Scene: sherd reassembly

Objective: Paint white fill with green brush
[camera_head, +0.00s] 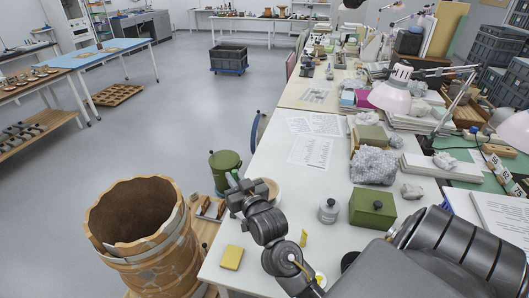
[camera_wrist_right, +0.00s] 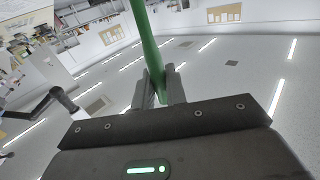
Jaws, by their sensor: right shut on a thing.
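A large brown reassembled vessel (camera_head: 150,245) stands upright at the lower left in the head view, its open mouth facing up. Pale patches that look like white fill (camera_head: 172,222) show along its rim and wall seams. My right gripper (camera_head: 238,190) is above the near-left table edge, right of the vessel and apart from it. It is shut on the green brush (camera_head: 232,179), of which only a small part shows there. In the right wrist view the green handle (camera_wrist_right: 147,45) rises between the fingers (camera_wrist_right: 158,90). The brush tip cannot be made out. My left gripper is out of view.
A green lidded bin (camera_head: 225,160) stands behind the gripper. A wooden tray with dark tools (camera_head: 208,208) lies between vessel and table. The white table (camera_head: 285,205) holds a yellow sponge (camera_head: 231,257), a grey jar (camera_head: 329,211) and a green box (camera_head: 372,208). Open floor lies beyond the vessel.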

